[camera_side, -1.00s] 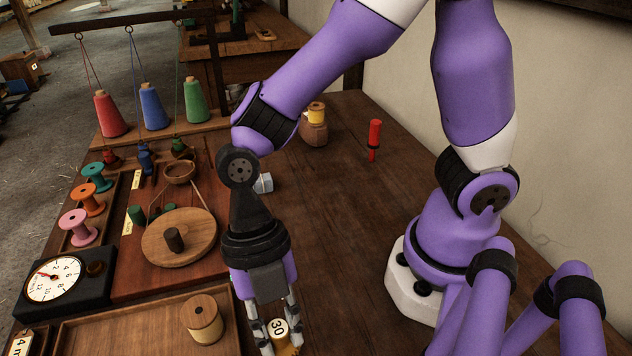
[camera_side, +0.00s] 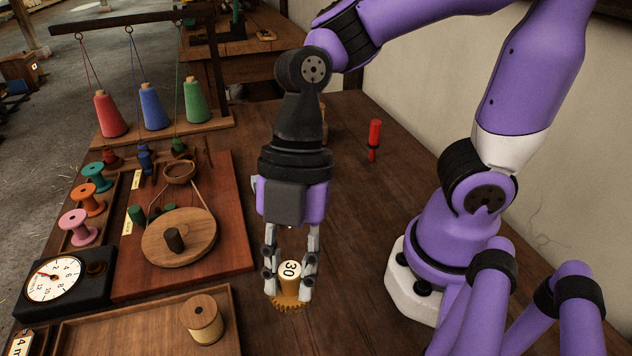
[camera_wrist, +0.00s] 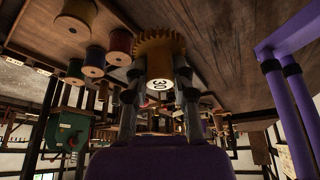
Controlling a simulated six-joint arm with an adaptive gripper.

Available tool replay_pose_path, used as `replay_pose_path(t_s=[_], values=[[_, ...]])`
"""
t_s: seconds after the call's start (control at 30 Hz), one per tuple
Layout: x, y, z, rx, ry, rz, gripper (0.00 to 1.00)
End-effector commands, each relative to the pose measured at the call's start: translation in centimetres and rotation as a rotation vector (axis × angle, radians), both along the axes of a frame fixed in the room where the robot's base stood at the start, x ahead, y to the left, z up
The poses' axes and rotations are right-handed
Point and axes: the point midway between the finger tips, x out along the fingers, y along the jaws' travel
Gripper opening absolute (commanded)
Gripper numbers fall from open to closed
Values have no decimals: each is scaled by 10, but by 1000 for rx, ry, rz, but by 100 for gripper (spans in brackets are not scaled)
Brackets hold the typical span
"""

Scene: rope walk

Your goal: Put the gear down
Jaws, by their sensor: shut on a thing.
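The brass-coloured gear (camera_side: 290,304) has a toothed rim at its bottom and a hub with a white top marked "30". My gripper (camera_side: 290,281) points down and is shut on the gear's hub, one finger on each side. The gear is upright, to the right of the wooden tray. Whether its rim touches the table or hangs just above it I cannot tell. In the wrist view the gear (camera_wrist: 160,45) shows between my fingers, teeth toward the tabletop.
A wooden tray (camera_side: 232,310) with an empty-looking spool (camera_side: 203,320) lies left of the gear. A dial (camera_side: 55,280) and a red board with a wooden disc (camera_side: 180,238) stand further left. A red-handled tool (camera_side: 374,140) stands behind. The dark tabletop right of the gear is clear.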

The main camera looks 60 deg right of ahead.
Motion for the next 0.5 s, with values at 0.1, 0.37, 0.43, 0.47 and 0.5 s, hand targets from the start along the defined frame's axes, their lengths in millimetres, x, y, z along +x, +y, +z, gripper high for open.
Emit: replay_pose_path(t_s=[0.1,0.37,0.43,0.47,0.5], values=[[40,-40,0,-1,1,-275,0],[85,-136,1,0,0,-789,0],[88,-157,1,0,0,-886,0],[89,-164,1,0,0,-921,0],[89,-173,1,0,1,-961,0]])
